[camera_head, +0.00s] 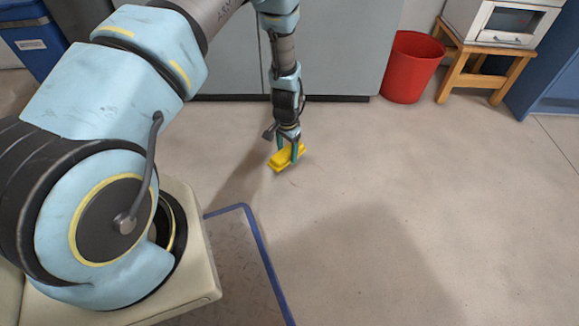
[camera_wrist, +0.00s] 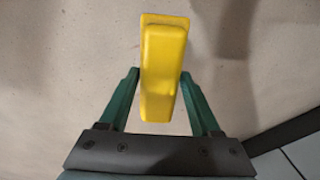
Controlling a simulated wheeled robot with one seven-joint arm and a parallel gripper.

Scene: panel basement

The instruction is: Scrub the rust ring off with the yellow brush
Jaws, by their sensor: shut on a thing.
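My gripper (camera_head: 288,155) is shut on the yellow brush (camera_head: 281,160), with one green finger on each side of it. The brush is at or just above the floor (camera_head: 380,200); I cannot tell whether it touches. In the wrist view the yellow brush (camera_wrist: 162,70) sits lengthwise between the green fingers of my gripper (camera_wrist: 160,85). Its underside is hidden. A faint brownish mark (camera_head: 294,181) shows on the floor just below the brush in the head view. I cannot tell if it is part of the rust ring, and no clear ring shows.
A red bin (camera_head: 408,70) and a wooden stool (camera_head: 487,62) bearing a white oven-like box (camera_head: 503,22) stand at the back right. Grey cabinets (camera_head: 345,50) stand behind the arm. A blue-edged mat (camera_head: 262,250) lies near my base. The floor at the right is clear.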

